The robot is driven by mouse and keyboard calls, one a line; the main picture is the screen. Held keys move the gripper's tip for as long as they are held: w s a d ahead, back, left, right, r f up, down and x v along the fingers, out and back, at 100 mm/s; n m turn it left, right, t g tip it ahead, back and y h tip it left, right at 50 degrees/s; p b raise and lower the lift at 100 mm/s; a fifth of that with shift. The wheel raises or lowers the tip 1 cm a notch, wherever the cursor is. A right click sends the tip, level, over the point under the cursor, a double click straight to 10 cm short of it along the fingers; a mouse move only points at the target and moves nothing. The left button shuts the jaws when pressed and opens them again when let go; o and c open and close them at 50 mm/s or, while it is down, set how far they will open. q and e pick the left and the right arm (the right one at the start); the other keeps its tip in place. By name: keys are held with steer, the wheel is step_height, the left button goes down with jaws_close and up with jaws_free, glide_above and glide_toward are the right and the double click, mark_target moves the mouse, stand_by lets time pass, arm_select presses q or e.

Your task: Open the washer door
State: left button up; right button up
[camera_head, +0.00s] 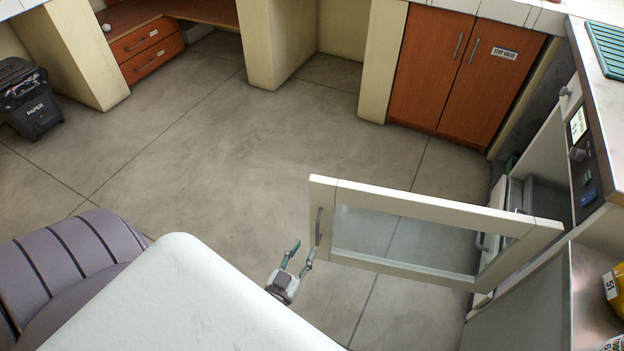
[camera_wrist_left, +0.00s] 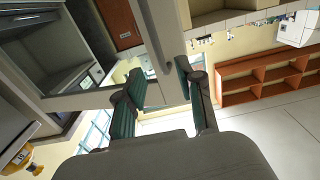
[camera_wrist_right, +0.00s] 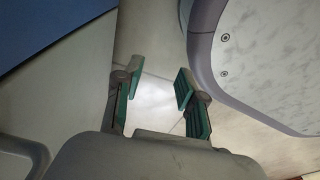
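The washer (camera_head: 585,155) stands at the right of the head view, with a dark control panel. Its door (camera_head: 450,208), a white frame around a glass pane, stands swung wide open into the room. The door handle (camera_head: 319,226) is at the door's left end. My left gripper (camera_head: 301,252) is just below and left of the handle, with its fingers apart. In the left wrist view the open fingers (camera_wrist_left: 158,70) are near the door frame and handle; contact cannot be told. My right gripper (camera_wrist_right: 158,78) is open and empty in the right wrist view, and out of the head view.
Yellow bottles (camera_head: 616,283) sit at the right edge. The floor (camera_head: 230,150) left of the door is clear.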

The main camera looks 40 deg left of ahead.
arm_select(q)
steer(key=shift+s+d, duration=0.15)
steer(key=shift+s, duration=0.7)
steer(key=shift+s+d, duration=0.1)
steer(key=shift+s, duration=0.7)
